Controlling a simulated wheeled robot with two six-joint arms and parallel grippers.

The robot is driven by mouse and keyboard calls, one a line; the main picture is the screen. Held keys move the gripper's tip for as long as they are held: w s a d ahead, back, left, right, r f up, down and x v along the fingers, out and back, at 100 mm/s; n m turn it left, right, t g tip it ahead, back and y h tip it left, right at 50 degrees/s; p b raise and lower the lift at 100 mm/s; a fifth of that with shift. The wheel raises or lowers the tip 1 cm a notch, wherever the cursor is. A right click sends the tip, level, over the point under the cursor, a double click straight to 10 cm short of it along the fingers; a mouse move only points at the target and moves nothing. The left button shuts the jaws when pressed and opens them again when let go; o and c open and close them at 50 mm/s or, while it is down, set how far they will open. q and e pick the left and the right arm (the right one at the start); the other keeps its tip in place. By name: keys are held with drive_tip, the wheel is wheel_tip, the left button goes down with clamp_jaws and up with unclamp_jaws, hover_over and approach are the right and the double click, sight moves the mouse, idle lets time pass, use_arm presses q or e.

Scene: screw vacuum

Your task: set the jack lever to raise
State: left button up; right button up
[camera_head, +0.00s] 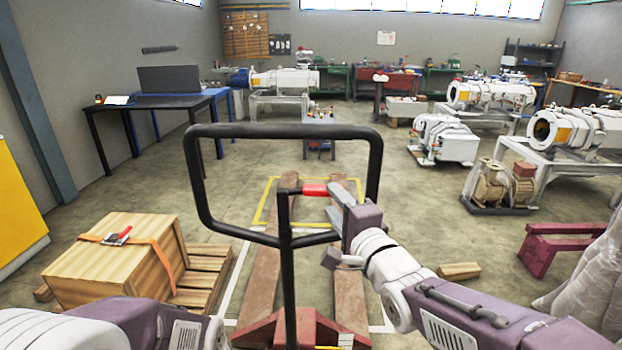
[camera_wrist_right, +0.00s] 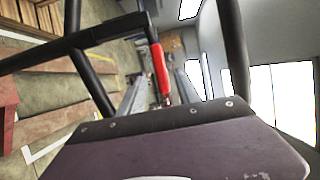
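The jack lever (camera_head: 315,189) is a short bar with a red grip near the top of the black pallet-jack handle (camera_head: 288,250), inside its loop. It also shows in the right wrist view (camera_wrist_right: 159,68), pointing towards the gripper. My right gripper (camera_head: 333,206) is just right of the lever; its grey fingers (camera_wrist_right: 160,95) stand apart in the wrist view with the end of the red grip between them in the picture. I cannot tell whether they touch it. My left arm shows at the bottom left; its gripper is out of the picture.
The red jack body (camera_head: 262,334) stands at the bottom, before long brown beams (camera_head: 347,290) on the floor. A strapped wooden crate (camera_head: 110,262) on a pallet (camera_head: 205,272) is at left. A dark red stand (camera_head: 556,246) and pumps (camera_head: 495,188) are at right.

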sight(320, 185)
drive_tip(key=x, duration=0.8)
drive_tip(key=shift+w, duration=0.2)
drive_tip(key=shift+r, duration=0.1)
clamp_jaws()
idle(1.1)
